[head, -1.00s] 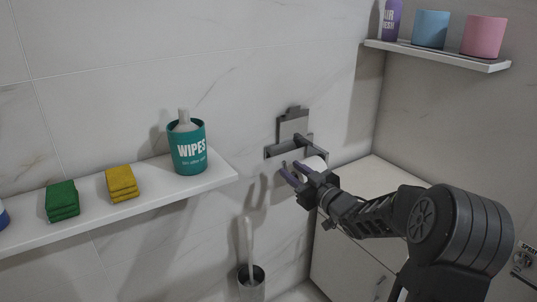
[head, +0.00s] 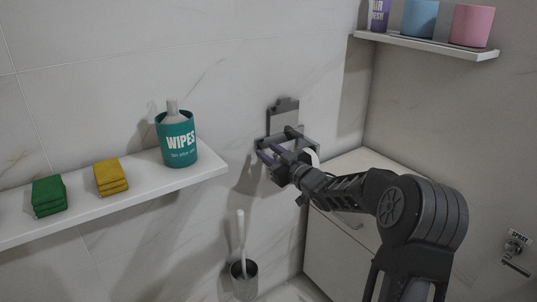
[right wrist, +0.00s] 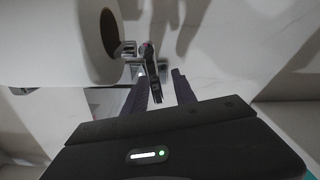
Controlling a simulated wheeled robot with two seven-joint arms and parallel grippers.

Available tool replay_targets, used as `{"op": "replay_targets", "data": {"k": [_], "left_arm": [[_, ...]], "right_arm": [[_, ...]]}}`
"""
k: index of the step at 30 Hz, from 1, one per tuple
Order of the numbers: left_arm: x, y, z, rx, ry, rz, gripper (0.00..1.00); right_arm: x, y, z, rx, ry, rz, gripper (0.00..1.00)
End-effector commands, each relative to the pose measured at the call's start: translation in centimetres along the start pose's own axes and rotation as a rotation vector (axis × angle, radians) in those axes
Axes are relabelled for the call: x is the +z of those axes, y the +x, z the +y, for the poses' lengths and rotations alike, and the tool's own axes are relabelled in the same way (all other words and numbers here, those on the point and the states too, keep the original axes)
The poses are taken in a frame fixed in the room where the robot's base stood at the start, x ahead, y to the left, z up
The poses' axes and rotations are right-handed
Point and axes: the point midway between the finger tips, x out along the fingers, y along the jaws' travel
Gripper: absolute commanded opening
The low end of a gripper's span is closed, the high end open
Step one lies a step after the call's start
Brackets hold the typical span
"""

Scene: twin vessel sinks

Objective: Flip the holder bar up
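The wall-mounted paper holder (head: 284,117) is a grey metal plate with a bar, in the middle of the head view. A white roll sits at the holder, mostly hidden behind my gripper; the roll (right wrist: 55,45) fills the upper left of the right wrist view. The chrome holder bar (right wrist: 151,68) shows beside the roll's end. My right gripper (head: 268,153) is in front of the holder at its lower left. Its purple fingers are apart; in the right wrist view the bar's end lies between or just beyond the fingertips, and contact cannot be told. My left gripper is not in view.
A white shelf (head: 140,190) at left holds a teal wipes tub (head: 178,140), yellow sponges (head: 111,177) and green sponges (head: 49,195). A toilet brush (head: 243,270) stands below. A white cabinet (head: 340,245) is right of the holder. An upper-right shelf (head: 425,44) holds cups.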

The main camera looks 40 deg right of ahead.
Motion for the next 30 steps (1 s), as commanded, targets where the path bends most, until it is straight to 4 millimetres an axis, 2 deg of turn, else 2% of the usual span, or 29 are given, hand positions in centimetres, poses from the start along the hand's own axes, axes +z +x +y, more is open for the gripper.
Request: {"op": "replay_targets", "data": {"k": [10, 22, 30], "left_arm": [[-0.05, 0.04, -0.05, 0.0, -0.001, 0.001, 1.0], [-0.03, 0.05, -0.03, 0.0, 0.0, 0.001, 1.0], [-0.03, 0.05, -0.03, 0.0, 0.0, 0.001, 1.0]], "right_arm": [[-0.02, 0.5, -0.02, 0.0, 0.001, 0.0, 0.32], [-0.01, 0.47, -0.02, 0.0, 0.0, 0.0, 0.0], [-0.01, 0.47, -0.03, 0.0, 0.001, 0.0, 0.0]]}}
